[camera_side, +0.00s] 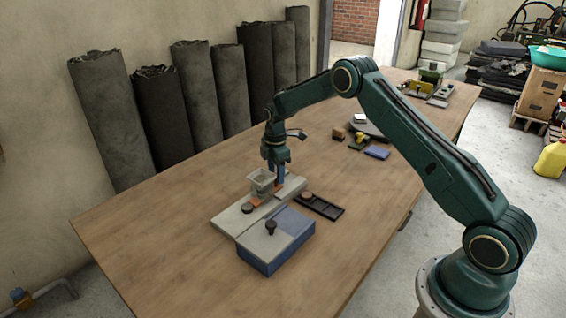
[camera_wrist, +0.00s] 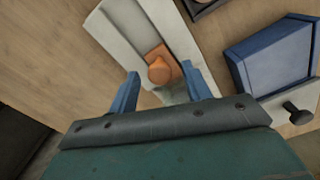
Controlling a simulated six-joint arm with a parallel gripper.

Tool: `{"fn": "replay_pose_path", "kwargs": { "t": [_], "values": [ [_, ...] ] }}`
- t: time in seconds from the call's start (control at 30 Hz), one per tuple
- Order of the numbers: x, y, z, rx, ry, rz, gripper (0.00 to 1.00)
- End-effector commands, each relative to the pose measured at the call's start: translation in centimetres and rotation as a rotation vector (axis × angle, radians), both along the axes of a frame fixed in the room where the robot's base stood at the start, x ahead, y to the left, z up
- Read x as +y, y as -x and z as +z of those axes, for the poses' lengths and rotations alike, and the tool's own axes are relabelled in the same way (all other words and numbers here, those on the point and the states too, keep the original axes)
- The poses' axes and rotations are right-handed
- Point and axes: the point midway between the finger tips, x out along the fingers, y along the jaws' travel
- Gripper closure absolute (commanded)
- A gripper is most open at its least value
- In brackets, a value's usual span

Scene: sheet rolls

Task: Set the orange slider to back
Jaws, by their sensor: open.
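The orange slider (camera_wrist: 160,70) has a rounded knob and sits on a pale grey rail plate (camera_wrist: 118,32) in the wrist view. My gripper (camera_wrist: 160,78) is open, with one blue finger on each side of the slider's near end. A gap shows between the fingers and the knob, and I cannot tell the height difference. In the side view my gripper (camera_side: 279,178) points down over the far part of the rail plate (camera_side: 236,216). Orange shows beside the fingertips and also below a grey cup-like piece, so the slider's exact place there is unclear.
A blue box (camera_side: 268,258) with a grey top and dark knob stands in front of the plate. A dark tray (camera_side: 328,209) lies to its right. The grey cup-like piece (camera_side: 262,181) stands close to my gripper.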

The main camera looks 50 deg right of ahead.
Motion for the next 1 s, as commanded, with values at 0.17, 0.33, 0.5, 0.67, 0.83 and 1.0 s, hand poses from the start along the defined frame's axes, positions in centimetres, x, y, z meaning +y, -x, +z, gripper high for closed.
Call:
{"fn": "replay_pose_path", "kwargs": {
  "t": [0.17, 0.33, 0.5, 0.67, 0.83, 1.0],
  "values": [
    [0.0, 0.0, 0.0, 0.000, 0.000, 0.000, 0.51],
    [0.0, 0.0, 0.0, 0.000, 0.000, 0.000, 0.75],
    [0.0, 0.0, 0.0, 0.000, 0.000, 0.000, 1.00],
    [-0.3, 0.0, 0.0, 0.001, 0.000, -0.001, 1.00],
    [-2.7, 0.0, 0.0, -0.001, 0.000, -0.004, 1.00],
    [-6.1, -0.1, 0.0, -0.002, 0.001, -0.004, 1.00]
  ]
}}
